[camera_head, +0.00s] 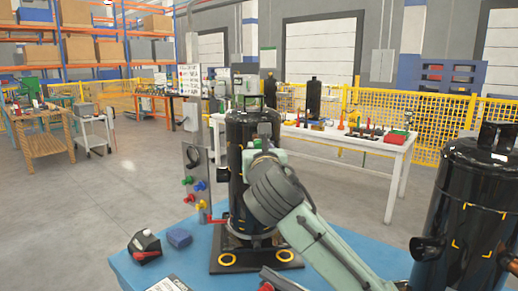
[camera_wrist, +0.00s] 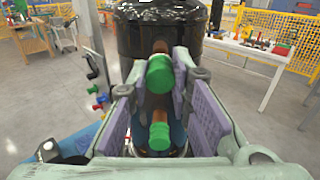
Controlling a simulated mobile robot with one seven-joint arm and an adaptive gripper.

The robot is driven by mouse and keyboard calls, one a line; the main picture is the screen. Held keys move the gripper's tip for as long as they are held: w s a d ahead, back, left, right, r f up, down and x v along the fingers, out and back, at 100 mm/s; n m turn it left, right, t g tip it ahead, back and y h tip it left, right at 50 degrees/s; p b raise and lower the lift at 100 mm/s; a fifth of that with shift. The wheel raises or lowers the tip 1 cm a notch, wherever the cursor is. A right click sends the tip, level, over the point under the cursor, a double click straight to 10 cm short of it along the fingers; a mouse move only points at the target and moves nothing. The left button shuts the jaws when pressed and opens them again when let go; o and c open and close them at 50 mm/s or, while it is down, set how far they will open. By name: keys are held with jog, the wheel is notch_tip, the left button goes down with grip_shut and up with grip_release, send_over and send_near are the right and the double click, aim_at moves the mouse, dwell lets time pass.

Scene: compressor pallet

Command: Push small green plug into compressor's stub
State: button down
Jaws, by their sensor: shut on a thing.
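The black compressor (camera_head: 236,170) stands upright on the blue table, and its black body (camera_wrist: 160,40) fills the top middle of the wrist view. My gripper (camera_wrist: 159,72) is shut, with a green plug (camera_wrist: 160,76) between its purple-padded fingertips. This plug is in line with a copper stub (camera_wrist: 159,47) and appears to meet its end; how deep it sits is hidden. A second green plug (camera_wrist: 159,136) shows lower down, at another copper stub (camera_wrist: 159,116). In the head view my arm hides the fingertips and both green plugs.
A panel (camera_head: 194,170) with several coloured knobs stands left of the compressor. Another black compressor (camera_head: 470,215) stands at the right. A white workbench (camera_head: 345,139) is behind.

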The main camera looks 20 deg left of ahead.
jog(key=shift+p+x, duration=0.3)
jog(key=shift+x, duration=1.15)
dwell(0.8)
jog(key=c, duration=1.4)
grip_release()
